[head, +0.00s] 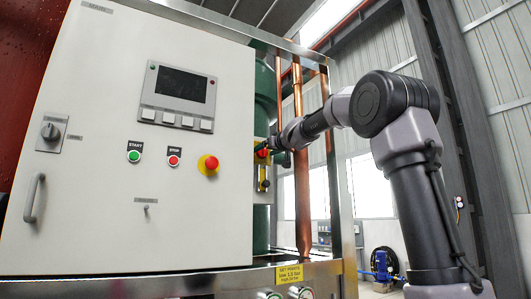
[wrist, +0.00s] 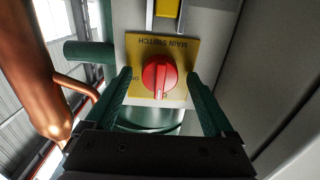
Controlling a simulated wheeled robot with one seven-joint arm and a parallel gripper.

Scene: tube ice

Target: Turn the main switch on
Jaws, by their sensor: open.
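The main switch is a red rotary knob (wrist: 159,74) on a yellow plate lettered MAIN SWITCH (wrist: 178,48), which reads upside down in the wrist view. A pale mark on the knob points toward the bottom of that view. My gripper (wrist: 160,80) is open, with one green-padded finger on each side of the knob and visible room between. I cannot tell how deep the fingertips reach around it. In the head view my gripper (head: 276,149) is at the narrow panel right of the white cabinet and partly covers the red switch (head: 262,152).
The white control cabinet (head: 95,200) stands left of my gripper, with a red emergency button (head: 208,165) on its front. Copper pipes (head: 302,190) rise close by on the right.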

